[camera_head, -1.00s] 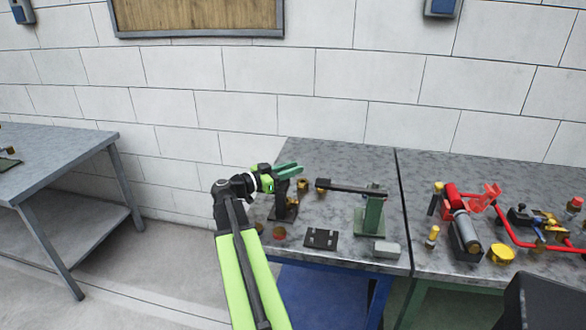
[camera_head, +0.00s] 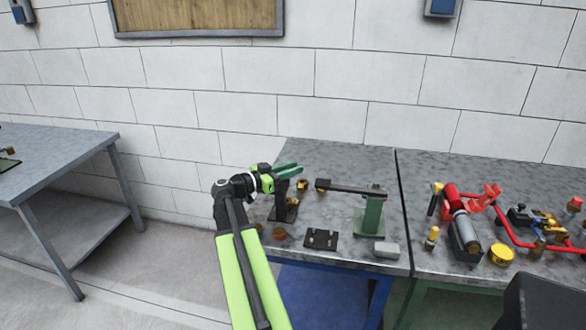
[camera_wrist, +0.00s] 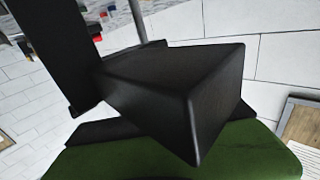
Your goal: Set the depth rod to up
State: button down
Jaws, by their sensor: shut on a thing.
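My gripper (camera_head: 289,171) reaches in from the left, above the back left of the left workbench. Its green fingers are at the top of a small black stand (camera_head: 282,209). In the wrist view a large black block (camera_wrist: 190,95) fills the middle, with a green finger (camera_wrist: 180,155) below it. My gripper is shut on this black block. I cannot tell for sure whether the block is part of the depth rod; no rod is clearly seen, and the fingers hide the top of the stand.
A green stand (camera_head: 372,212) with a long dark bar (camera_head: 345,187) stands to the right. A black plate (camera_head: 320,239) and a grey block (camera_head: 386,249) lie in front. Brass fittings (camera_head: 303,184) are close by.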

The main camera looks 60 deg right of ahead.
notch_tip(320, 180, up, 5)
jog(key=p, duration=0.4)
jog(key=shift+w+f, duration=0.1)
jog(key=shift+w, duration=0.05)
jog(key=c, duration=1.3)
grip_release()
jog(key=shift+o, duration=0.2)
jog(key=v, duration=1.7)
jog(key=shift+a, duration=0.2)
jog(key=shift+f, duration=0.15)
